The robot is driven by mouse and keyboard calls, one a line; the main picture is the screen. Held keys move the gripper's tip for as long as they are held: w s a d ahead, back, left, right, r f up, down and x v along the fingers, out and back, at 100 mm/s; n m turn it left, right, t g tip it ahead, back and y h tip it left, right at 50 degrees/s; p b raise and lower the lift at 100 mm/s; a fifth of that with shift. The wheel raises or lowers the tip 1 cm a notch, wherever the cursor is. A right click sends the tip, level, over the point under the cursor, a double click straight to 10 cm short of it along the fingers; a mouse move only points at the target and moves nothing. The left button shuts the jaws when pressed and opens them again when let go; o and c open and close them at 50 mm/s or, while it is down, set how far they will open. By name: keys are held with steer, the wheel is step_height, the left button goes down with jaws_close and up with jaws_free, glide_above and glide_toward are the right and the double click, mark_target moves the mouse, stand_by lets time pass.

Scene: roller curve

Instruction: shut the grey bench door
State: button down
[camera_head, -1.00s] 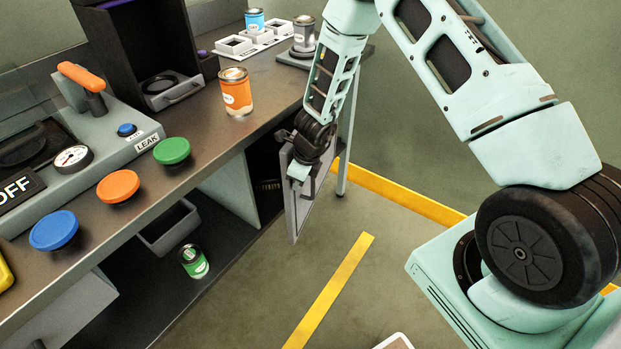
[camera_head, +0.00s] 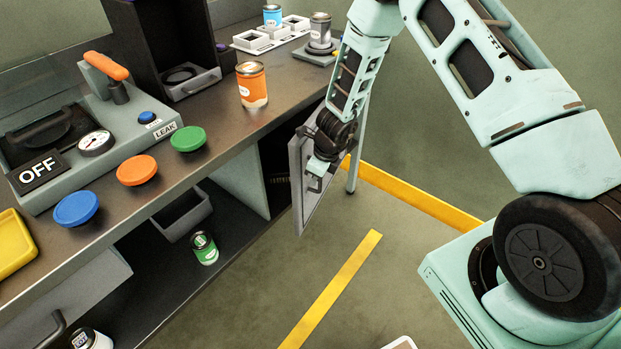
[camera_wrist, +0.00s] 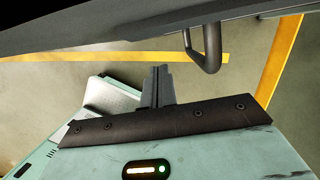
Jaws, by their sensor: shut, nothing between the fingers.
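The grey bench door (camera_head: 298,188) stands open under the right part of the bench, swung out from the dark compartment. Its handle shows on the right face in the head view, and the handle (camera_wrist: 209,52) hangs near the top of the wrist view. My gripper (camera_wrist: 157,72) is shut and empty, a little below the door's edge in the wrist view. In the head view my gripper (camera_head: 315,182) is at the door's right face, close to the handle; I cannot tell whether it touches. The arm's wrist hides part of the door's upper area.
The bench top (camera_head: 215,120) holds an orange can (camera_head: 252,85), several coloured lids and a leak tester (camera_head: 95,140). A green can (camera_head: 204,248) and a grey bin (camera_head: 182,214) are on the lower shelf. A bench leg (camera_head: 357,150) stands behind the door.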

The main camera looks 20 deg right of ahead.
steer(key=s+p+v, duration=0.1)
steer(key=p+v, duration=0.1)
steer(key=v, duration=0.8)
steer(key=s+d+f+n+h+b, duration=0.2)
steer(key=s+d+f+n+b, duration=0.15)
steer(key=d+f+b, duration=0.45)
steer(key=n+t+y+b, duration=0.95)
steer(key=n+b, duration=0.25)
steer(key=n, duration=0.3)
glide_toward(302, 184)
steer(key=shift+m+g, duration=0.25)
steer(key=shift+g, duration=0.1)
steer(key=b+x, duration=0.1)
steer(key=x, duration=0.4)
steer(key=shift+w+f+b, duration=0.2)
steer(key=shift+w+b, duration=0.15)
steer(key=shift+b, duration=0.05)
steer(key=shift+w+a, duration=0.3)
steer(key=shift+w, duration=0.1)
